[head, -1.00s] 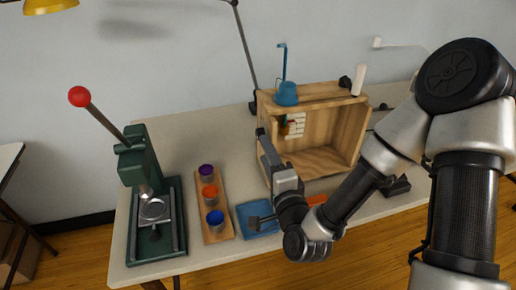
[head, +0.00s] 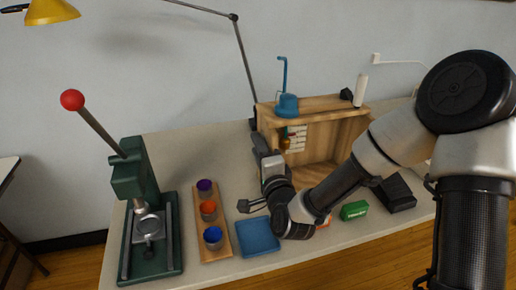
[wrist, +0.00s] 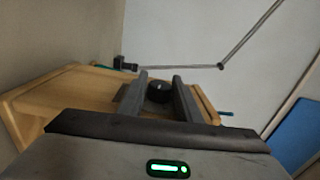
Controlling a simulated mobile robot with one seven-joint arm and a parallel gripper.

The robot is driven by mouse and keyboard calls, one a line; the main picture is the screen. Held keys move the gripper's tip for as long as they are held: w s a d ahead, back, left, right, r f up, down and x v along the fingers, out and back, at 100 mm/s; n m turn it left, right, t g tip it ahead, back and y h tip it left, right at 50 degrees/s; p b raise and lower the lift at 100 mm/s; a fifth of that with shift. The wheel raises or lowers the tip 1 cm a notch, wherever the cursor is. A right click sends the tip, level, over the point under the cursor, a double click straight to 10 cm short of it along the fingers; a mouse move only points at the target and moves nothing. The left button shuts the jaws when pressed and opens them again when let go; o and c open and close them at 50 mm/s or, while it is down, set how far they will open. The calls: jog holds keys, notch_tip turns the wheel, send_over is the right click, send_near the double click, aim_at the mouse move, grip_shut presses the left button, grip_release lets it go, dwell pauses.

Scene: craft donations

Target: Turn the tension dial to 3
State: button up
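A round black dial (wrist: 160,92) shows in the wrist view on the pale wooden side of the wooden box (head: 345,103). My gripper (wrist: 158,78) is open, with one dark finger on each side of the dial. Narrow gaps seem to show beside the dial; I cannot tell whether either finger touches it. In the head view my gripper (head: 257,142) is at the left side of the box, and I cannot make out the dial there. The dial's number marks are not readable.
A green press (head: 135,180) with a red-knobbed lever stands at left. A wooden rack (head: 214,248) holds purple, orange and blue pots. A blue tray (head: 258,237) lies in front of my gripper. A green box (head: 353,210) and a black box (head: 396,193) are at right.

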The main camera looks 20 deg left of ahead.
jog(key=c, duration=0.6)
jog(key=f+b, duration=0.1)
jog(key=b, duration=0.2)
jog(key=shift+t, duration=0.4)
jog(key=t+b, duration=0.1)
jog(key=b, duration=0.1)
jog(key=shift+r+y+b, duration=0.1)
jog(key=shift+y+b, duration=0.2)
jog(key=shift+y, duration=0.1)
jog(key=shift+r+t+y, duration=0.3)
jog(key=shift+r+t, duration=0.1)
jog(key=shift+t, duration=0.2)
jog(key=o, duration=1.1)
